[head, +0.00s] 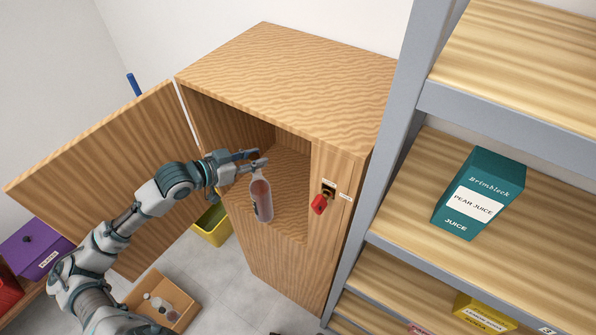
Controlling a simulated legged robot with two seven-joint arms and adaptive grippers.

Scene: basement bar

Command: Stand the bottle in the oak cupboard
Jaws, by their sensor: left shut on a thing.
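The oak cupboard (290,52) stands in the middle, with its left door (105,165) swung wide open to the left. The opening shows a bare wooden floor inside. My left gripper (257,161) is shut on the neck of the bottle (262,202), a clear one with reddish-brown contents. The bottle hangs nearly upright, tilted slightly, at the cupboard opening. I cannot tell whether its base touches the cupboard floor. My right gripper is out of view.
A red padlock (319,204) hangs on the cupboard's right front panel. A grey-framed shelf (400,130) stands close on the right, holding a teal juice carton (478,195). A yellow bin (213,227) and an open box (180,290) are on the floor below.

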